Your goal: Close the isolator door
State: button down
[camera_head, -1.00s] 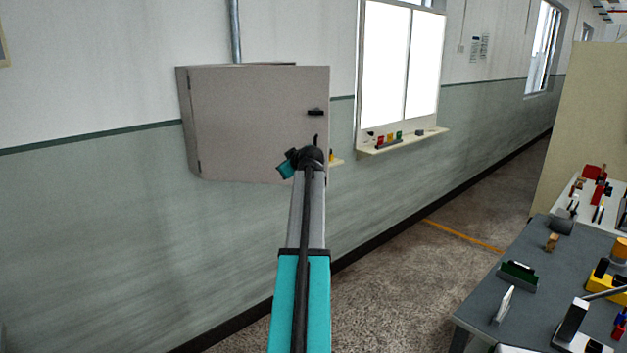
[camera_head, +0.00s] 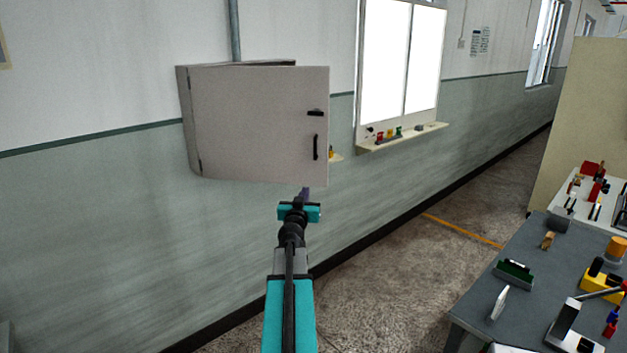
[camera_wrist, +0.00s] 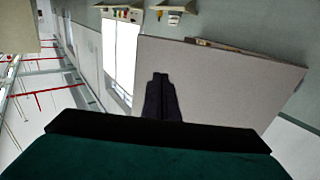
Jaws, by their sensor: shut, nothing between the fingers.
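The isolator is a grey box on the wall. Its door (camera_head: 255,125) is hinged at the left and stands partly open, its right edge swung away from the box. The door has a black upright handle (camera_head: 316,147) and a small dark latch (camera_head: 315,112) near its right edge. Part of the box (camera_head: 255,63) shows above the door; its inside is hidden. My gripper (camera_head: 305,191) is just below the door's lower edge in the head view, under the handle side. In the wrist view, its dark fingers (camera_wrist: 162,97) are together and empty, overlapping the door panel (camera_wrist: 220,75).
A window sill (camera_head: 400,138) with several small objects juts from the wall at the right. A grey table (camera_head: 480,307) with tools stands at the lower right. The floor (camera_head: 375,265) between wall and table is clear.

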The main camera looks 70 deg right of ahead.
aim_at(314, 177)
jog(key=shift+s+a+f+m+g, duration=0.2)
jog(key=shift+s+f+m+g, duration=0.1)
jog(key=shift+s+f, duration=0.2)
jog(key=shift+w+d, duration=0.1)
jog(key=shift+x, duration=6.9)
jog(key=shift+w, duration=0.1)
